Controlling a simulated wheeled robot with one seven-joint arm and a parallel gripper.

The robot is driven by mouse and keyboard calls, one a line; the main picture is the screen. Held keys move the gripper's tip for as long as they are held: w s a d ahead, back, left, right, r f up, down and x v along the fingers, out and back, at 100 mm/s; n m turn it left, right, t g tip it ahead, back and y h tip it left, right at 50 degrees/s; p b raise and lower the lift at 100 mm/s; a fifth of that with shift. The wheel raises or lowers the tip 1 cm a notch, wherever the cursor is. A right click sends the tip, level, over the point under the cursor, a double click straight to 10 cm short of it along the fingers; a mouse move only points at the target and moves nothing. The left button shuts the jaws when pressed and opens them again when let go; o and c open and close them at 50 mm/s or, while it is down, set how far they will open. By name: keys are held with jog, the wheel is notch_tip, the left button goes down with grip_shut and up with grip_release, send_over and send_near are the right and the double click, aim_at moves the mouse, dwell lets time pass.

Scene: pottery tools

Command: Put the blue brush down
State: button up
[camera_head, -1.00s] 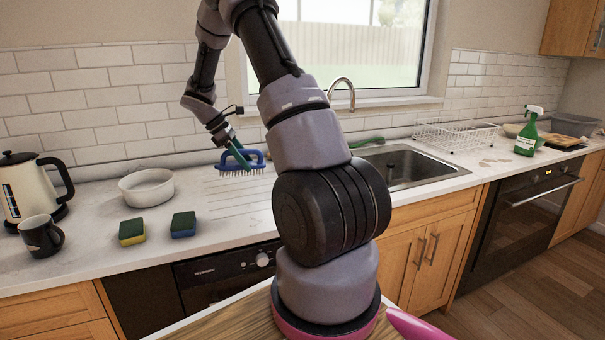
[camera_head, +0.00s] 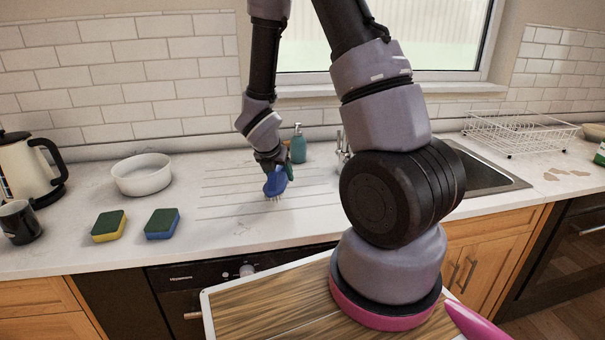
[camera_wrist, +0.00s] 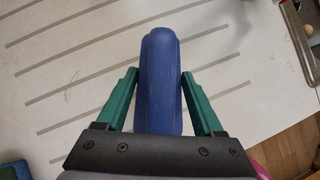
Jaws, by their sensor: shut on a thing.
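The blue brush (camera_head: 275,181) is in my gripper (camera_head: 272,166), over the grooved drainboard left of the sink. Its bristles point down and seem at or just above the surface; I cannot tell whether they touch. In the wrist view the blue brush (camera_wrist: 160,85) lies lengthwise between the two green fingers of my gripper (camera_wrist: 160,92), which are shut on it.
Two sponges (camera_head: 109,226) (camera_head: 162,223), a white bowl (camera_head: 142,176), a kettle (camera_head: 30,168) and a dark mug (camera_head: 19,222) stand to the left. A teal soap bottle (camera_head: 298,145) is just behind the brush. The grooved drainboard (camera_head: 225,200) is clear around it.

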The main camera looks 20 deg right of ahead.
jog(key=shift+s+d+f+n, duration=0.2)
jog(key=shift+s+n, duration=0.05)
jog(key=shift+n, duration=0.05)
jog(key=w+d, duration=0.3)
jog(key=w, duration=0.1)
jog(key=w+d, duration=0.3)
jog(key=w, duration=0.2)
jog(key=w+d, duration=0.3)
jog(key=w, duration=0.2)
jog(key=shift+d, duration=0.2)
jog(key=shift+w+d+f, duration=0.15)
jog(key=shift+w+f, duration=0.05)
jog(key=shift+f, duration=0.7)
jog(key=shift+w+d+f, duration=0.1)
jog(key=shift+w+f, duration=0.05)
jog(key=shift+f, duration=0.7)
jog(key=shift+f, duration=0.1)
jog(key=o, duration=0.7)
jog(key=shift+o, duration=0.2)
